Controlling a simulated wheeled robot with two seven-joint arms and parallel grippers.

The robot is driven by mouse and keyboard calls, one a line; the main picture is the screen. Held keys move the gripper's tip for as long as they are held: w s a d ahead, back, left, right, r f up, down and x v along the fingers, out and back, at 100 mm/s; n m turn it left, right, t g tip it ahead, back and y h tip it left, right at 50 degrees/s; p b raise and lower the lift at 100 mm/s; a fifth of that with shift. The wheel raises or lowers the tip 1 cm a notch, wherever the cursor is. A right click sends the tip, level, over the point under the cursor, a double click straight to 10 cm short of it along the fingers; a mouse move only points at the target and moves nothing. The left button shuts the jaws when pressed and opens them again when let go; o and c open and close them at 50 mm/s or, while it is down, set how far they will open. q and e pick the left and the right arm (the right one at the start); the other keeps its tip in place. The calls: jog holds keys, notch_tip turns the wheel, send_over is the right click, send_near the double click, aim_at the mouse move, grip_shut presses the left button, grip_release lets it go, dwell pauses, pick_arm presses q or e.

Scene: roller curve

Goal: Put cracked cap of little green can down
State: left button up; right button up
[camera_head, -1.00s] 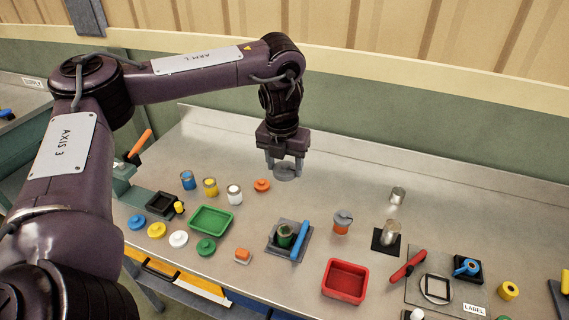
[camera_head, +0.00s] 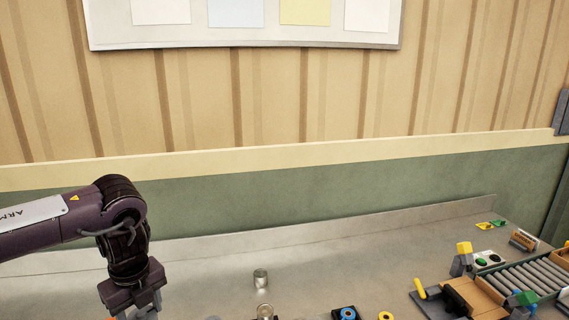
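My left gripper (camera_head: 141,307) is at the lower left, pointing down, cut off by the bottom edge. A grey round piece (camera_head: 146,314), which looks like the cap, shows between its fingers, and the fingers appear shut on it. Only part of this piece is in view, so I cannot see a crack or how far it is above the table. The little green can is out of view now. My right gripper is not in view.
A black block with a blue part (camera_head: 346,314) and a yellow ring (camera_head: 386,316) are at the bottom edge. A roller conveyor (camera_head: 525,282) is at the right. The bench (camera_head: 370,258) behind the cans is clear.

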pick_arm(q)
jog(key=s+d+f+n+g+b, duration=0.1)
jog(key=d+f+n+b, duration=0.4)
jog(key=n, duration=0.7)
jog(key=s+d+f+n+g+h+b, duration=0.1)
jog(key=s+d+f+n+b, duration=0.3)
jog(key=n, duration=0.9)
notch_tip(320, 180, down, 3)
jog(key=shift+s+d+f+n+b, duration=0.2)
jog(key=shift+d+n+b, duration=0.1)
jog(key=shift+d+b, duration=0.3)
